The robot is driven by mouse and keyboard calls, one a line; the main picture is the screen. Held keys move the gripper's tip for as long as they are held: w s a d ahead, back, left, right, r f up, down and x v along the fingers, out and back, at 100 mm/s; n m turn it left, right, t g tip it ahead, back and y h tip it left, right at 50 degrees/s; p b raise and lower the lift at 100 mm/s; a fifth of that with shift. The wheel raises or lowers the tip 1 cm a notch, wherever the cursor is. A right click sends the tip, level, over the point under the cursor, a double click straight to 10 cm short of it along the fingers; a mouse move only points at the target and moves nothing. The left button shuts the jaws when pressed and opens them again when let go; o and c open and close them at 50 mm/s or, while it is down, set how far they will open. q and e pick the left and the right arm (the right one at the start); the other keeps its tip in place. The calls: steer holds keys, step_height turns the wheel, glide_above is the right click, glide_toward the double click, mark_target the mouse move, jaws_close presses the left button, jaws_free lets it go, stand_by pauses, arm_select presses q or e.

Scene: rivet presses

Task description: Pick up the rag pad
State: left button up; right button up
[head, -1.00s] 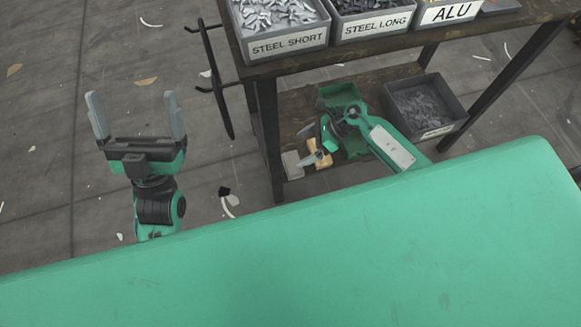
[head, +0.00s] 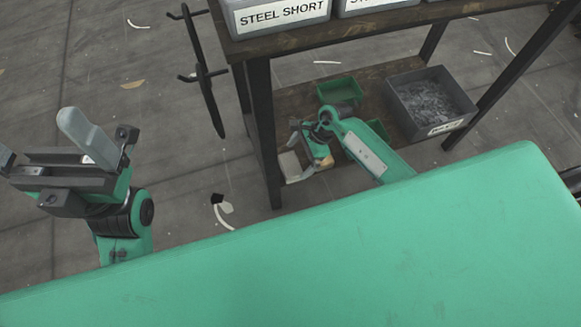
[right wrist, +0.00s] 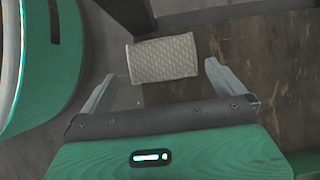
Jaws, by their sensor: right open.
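The rag pad (right wrist: 162,58) is a pale, quilted rectangle on the lower shelf. In the head view the rag pad (head: 290,166) lies at the shelf's left end, beside the front leg. My right gripper (head: 298,138) is open and empty, reaching down over the shelf close to the pad. In the right wrist view the pad shows between and beyond the two fingers of the right gripper (right wrist: 160,76), with no clear contact. My left gripper (head: 48,148) is open and empty over the floor at the left, partly cut by the picture edge.
The dark table leg (head: 264,135) stands close to the pad. A green bin (head: 340,90) and a grey bin (head: 432,105) of dark parts stand on the lower shelf. Labelled bins, including STEEL SHORT (head: 282,16), sit on the top. A small tan object lies near the pad.

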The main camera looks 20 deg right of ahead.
mark_target(291, 164)
steer(key=shift+b+x, duration=1.2)
steer(key=shift+x, duration=1.45)
steer(key=shift+w+a+r, duration=0.15)
steer(key=shift+a, duration=0.05)
steer(key=c, duration=0.7)
